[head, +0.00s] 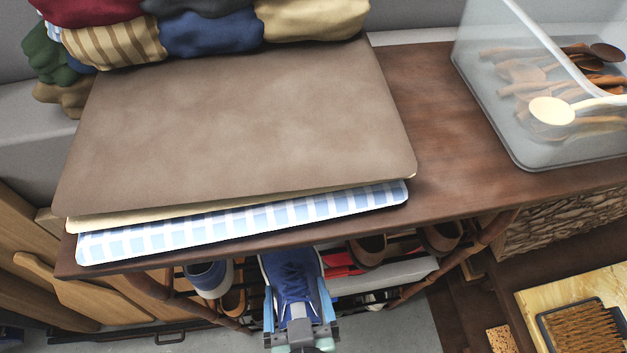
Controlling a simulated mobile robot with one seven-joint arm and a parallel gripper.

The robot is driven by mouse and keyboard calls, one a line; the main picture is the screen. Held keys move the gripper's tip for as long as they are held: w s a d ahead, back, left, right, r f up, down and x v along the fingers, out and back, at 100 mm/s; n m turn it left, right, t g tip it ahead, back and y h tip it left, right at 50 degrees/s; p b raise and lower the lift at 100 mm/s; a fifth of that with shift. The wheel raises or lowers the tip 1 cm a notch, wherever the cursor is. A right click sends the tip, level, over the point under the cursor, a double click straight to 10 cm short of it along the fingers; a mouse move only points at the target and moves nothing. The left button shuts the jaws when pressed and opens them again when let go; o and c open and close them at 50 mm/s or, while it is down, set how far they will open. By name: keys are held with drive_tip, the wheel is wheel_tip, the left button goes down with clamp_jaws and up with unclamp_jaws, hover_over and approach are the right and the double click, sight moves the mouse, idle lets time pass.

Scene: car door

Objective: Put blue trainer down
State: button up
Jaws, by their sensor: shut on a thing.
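My gripper (299,325) is at the bottom centre of the head view, in front of the shelf under the wooden bench. It is shut on a blue trainer (290,272), with a finger on each side of it. Another blue shoe with a white sole (208,277) sits on the rack to the left, beside a brown shoe (234,298).
Red and brown shoes (368,250) stand to the right under the bench (440,120). On the bench are folded cloths (240,130), a pile of clothes (205,30) and a clear bin of wooden spoons (530,150). A brush (582,330) lies at lower right.

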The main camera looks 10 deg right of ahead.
drive_tip(key=w+p, duration=0.1)
drive_tip(key=w, duration=0.3)
drive_tip(key=w+p, duration=0.1)
drive_tip(key=w, duration=0.4)
drive_tip(key=w+p, duration=0.1)
drive_tip(key=w, duration=0.4)
drive_tip(key=shift+r+p, duration=0.3)
drive_tip(key=shift+p, duration=0.1)
drive_tip(key=shift+w, duration=0.9)
drive_tip(key=w, duration=0.1)
drive_tip(key=w+f+p, duration=0.1)
drive_tip(key=shift+w, duration=0.35)
drive_tip(key=shift+f, duration=0.4)
drive_tip(key=o, duration=1.6)
drive_tip(key=shift+s+f, duration=0.1)
drive_tip(key=shift+f, duration=0.05)
drive_tip(key=shift+c, duration=0.2)
drive_tip(key=v, duration=1.2)
drive_tip(key=shift+b, duration=0.35)
